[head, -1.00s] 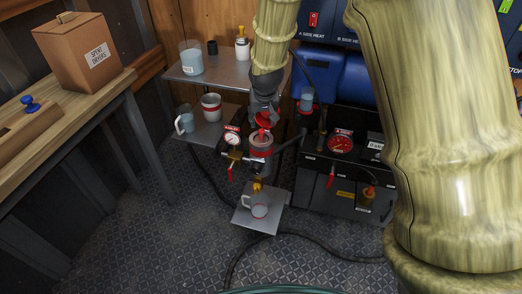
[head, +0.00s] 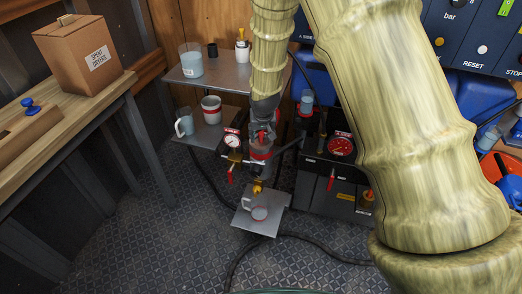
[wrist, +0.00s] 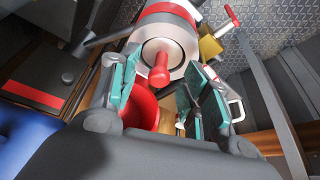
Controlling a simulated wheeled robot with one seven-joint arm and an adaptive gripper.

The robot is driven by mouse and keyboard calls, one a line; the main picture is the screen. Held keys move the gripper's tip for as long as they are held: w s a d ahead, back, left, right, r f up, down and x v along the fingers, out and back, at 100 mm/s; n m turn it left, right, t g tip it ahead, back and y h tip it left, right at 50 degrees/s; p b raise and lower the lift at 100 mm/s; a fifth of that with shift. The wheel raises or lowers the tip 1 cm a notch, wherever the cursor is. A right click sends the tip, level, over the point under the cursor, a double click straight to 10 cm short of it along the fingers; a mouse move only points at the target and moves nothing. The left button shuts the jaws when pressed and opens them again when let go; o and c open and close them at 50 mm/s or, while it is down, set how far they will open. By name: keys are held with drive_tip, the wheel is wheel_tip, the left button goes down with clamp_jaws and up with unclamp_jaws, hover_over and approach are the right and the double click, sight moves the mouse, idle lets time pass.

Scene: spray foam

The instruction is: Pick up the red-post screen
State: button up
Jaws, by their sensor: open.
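The red post (wrist: 158,75) stands up from the round grey centre of a pale cylinder with a red band (wrist: 165,20) in the wrist view. The screen below the post is mostly hidden inside. My gripper (wrist: 163,84) is open, with its teal-padded fingers on either side of the post; I cannot tell whether either touches it. A red round piece (wrist: 141,110) shows partly behind the left finger. In the head view my gripper (head: 263,133) points down over the red-banded cylinder (head: 260,157) and hides most of the post.
A gauge (head: 232,142) and red-handled valve sit left of the cylinder. A two-level shelf (head: 222,76) with cups is behind left. A black machine with a red gauge (head: 340,146) is close on the right.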

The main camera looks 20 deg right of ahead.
drive_tip(key=shift+x, duration=0.8)
clamp_jaws()
drive_tip(key=shift+r, duration=0.1)
